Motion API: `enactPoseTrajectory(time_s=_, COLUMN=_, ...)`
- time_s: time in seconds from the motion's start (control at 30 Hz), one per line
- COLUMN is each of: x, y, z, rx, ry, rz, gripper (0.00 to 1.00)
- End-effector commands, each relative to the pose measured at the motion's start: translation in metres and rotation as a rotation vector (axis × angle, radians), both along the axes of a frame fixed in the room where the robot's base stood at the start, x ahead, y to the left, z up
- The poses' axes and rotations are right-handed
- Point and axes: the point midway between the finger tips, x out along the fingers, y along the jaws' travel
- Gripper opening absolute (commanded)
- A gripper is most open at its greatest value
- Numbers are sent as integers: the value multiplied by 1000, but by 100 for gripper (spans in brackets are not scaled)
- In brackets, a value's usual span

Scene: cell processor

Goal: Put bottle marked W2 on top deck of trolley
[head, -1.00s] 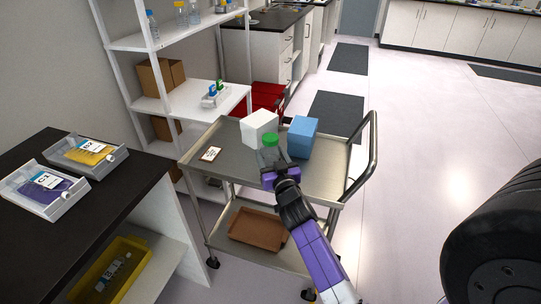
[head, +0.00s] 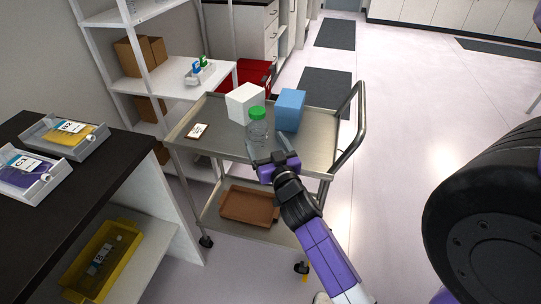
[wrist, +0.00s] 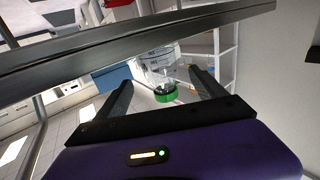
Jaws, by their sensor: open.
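A clear bottle with a green cap (head: 257,130) stands upright on the top deck of the steel trolley (head: 322,150), in front of a white box. In the wrist view the bottle (wrist: 160,62) appears upside down beyond my fingertips; its label shows writing too small to read surely. My gripper (head: 271,152) is at the deck's near edge, on the near side of the bottle. In the wrist view my gripper (wrist: 159,78) has its fingers spread wide with nothing held between them.
A white box (head: 245,102) and a blue box (head: 290,110) stand behind the bottle. A small card (head: 197,131) lies on the deck's left. A brown tray (head: 249,205) is on the lower deck. A dark counter (head: 105,180) is at left; open floor lies right.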

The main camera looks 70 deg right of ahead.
Motion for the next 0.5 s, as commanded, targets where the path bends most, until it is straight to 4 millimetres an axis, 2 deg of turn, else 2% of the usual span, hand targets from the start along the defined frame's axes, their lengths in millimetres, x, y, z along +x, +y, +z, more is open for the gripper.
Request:
enactPoseTrajectory(time_s=0.2, x=-22, y=25, z=-2, rx=0, ry=1, rz=-1, gripper=80)
enactPoseTrajectory(time_s=0.5, x=-29, y=37, z=0, rx=1, ry=1, rz=3, gripper=80)
